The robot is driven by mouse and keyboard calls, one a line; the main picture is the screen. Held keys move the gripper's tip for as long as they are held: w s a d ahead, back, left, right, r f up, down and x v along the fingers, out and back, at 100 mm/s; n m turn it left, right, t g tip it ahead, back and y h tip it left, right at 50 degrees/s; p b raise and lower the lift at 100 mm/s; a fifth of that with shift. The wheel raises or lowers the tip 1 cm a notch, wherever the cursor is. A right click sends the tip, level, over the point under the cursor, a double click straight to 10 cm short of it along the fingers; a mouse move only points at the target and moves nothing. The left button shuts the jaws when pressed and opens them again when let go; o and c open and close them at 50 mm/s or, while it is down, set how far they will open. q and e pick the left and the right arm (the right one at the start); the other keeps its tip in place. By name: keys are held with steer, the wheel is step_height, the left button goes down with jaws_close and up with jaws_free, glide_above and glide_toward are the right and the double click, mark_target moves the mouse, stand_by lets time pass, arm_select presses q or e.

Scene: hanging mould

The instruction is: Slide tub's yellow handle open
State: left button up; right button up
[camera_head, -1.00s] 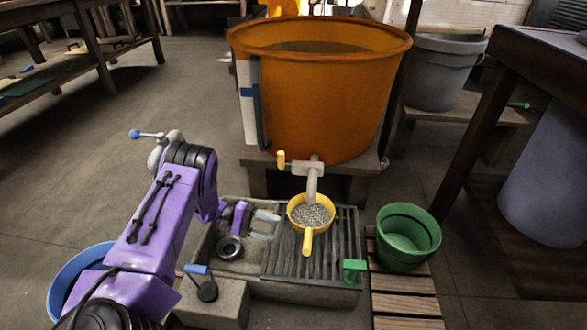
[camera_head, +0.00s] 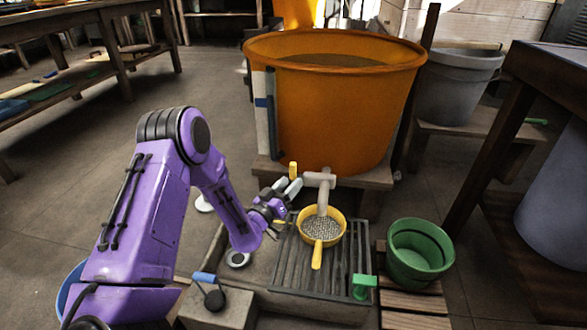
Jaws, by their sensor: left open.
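The orange tub (camera_head: 345,115) stands on a low wooden stand. A pale pipe (camera_head: 323,185) comes out at its lower front and bends down. The yellow handle (camera_head: 293,170) stands upright at the left end of the pipe. My left gripper (camera_head: 291,187) is open, its light fingers just below and left of the yellow handle. I cannot tell whether a finger touches it. My right gripper is not in view.
A yellow-rimmed strainer (camera_head: 321,226) sits under the pipe on a slatted grate (camera_head: 297,262). A green bucket (camera_head: 420,252) stands right of it on wooden slats. A grey tub (camera_head: 458,88) is behind right. Open floor lies to the left.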

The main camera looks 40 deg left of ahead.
mark_target(292, 171)
arm_select(q)
steer(key=w+a+y+b, duration=0.1)
steer(key=w, duration=0.1)
steer(key=w+a+m+g+y+b, duration=0.1)
steer(key=w+y+b, duration=0.1)
steer(key=w+a+g+y+b, duration=0.1)
steer(key=w, duration=0.2)
steer(key=shift+a+f+y+b, duration=0.15)
steer(key=shift+a+y+b, duration=0.15)
steer(key=shift+a, duration=0.05)
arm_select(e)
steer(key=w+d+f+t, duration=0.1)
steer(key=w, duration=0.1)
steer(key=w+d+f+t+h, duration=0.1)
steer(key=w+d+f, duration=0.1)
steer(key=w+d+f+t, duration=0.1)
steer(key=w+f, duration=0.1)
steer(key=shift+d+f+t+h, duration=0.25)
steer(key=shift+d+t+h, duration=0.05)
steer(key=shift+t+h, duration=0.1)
arm_select(q)
steer(key=shift+w+a, duration=0.15)
steer(key=shift+w, duration=0.3)
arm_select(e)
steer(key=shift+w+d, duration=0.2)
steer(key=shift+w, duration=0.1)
arm_select(q)
steer(key=shift+r, duration=0.2)
jaws_close()
